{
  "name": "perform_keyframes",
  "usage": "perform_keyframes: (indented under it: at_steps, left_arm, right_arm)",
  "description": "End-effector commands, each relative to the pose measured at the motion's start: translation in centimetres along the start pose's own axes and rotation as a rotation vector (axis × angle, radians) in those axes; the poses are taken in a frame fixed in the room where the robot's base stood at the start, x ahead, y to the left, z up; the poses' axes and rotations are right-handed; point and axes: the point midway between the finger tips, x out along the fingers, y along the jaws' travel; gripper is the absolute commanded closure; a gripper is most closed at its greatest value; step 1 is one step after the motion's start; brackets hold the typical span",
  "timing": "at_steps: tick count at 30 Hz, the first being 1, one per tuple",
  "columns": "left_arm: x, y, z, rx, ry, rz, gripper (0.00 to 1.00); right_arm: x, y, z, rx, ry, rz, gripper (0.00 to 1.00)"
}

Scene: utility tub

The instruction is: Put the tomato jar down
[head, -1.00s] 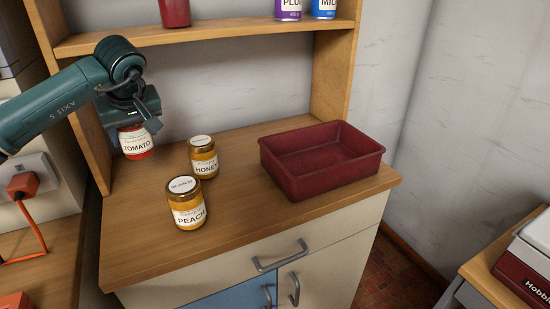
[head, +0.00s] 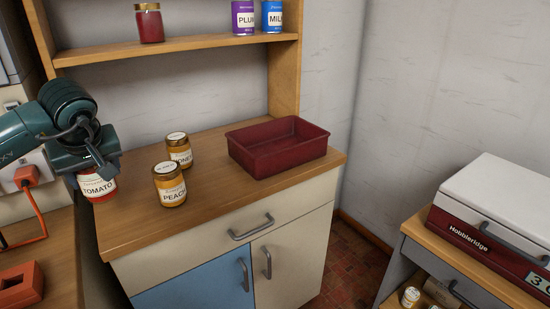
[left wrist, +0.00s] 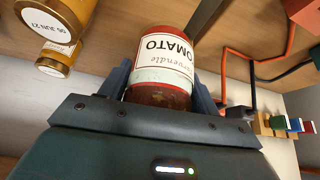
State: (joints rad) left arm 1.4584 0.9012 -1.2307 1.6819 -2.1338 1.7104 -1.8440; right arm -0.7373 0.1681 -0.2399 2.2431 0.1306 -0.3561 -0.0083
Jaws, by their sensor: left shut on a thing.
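The tomato jar (head: 98,188), red with a white TOMATO label, is at the left edge of the counter in the head view. My left gripper (head: 92,168) is shut on it from above. The left wrist view shows the tomato jar (left wrist: 163,62) between the two fingers of my left gripper (left wrist: 160,88). Whether the jar's base touches anything is hard to tell. The wooden counter (head: 225,195) holds a peach jar (head: 171,190) and, behind it, a honey jar (head: 180,155), both to the right of the tomato jar. My right gripper is not in view.
A dark red tub (head: 255,163), empty, stands on the counter's right part. A shelf (head: 190,45) above carries a red jar (head: 149,25), a plum tin (head: 243,18) and a milk tin (head: 272,17). A red plug (head: 27,177) with a cord is at left. Counter front is clear.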

Motion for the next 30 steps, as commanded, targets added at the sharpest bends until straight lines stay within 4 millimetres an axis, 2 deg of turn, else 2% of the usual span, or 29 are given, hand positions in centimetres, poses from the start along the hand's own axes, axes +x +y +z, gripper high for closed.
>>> perform_keyframes:
  at_steps: [9, 12, 18, 20, 30]
  left_arm:
    - [0.1, 2.1, 11.6, 0.313, -0.004, 0.178, 0.74]
    - [0.2, 2.7, 14.8, 0.401, -0.005, 0.229, 0.74]
    - [0.2, 3.7, 19.7, 0.533, -0.004, 0.307, 0.74]
    - [0.1, 4.0, 21.0, 0.569, -0.004, 0.328, 0.74]
    - [0.1, 3.9, 20.4, 0.555, 0.001, 0.321, 0.74]
  right_arm:
    - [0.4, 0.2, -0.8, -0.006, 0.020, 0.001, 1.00]
    - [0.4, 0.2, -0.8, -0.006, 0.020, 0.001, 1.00]
    - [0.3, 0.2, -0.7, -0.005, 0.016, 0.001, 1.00]
    - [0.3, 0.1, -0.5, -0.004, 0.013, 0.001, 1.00]
    - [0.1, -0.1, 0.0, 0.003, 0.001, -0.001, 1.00]
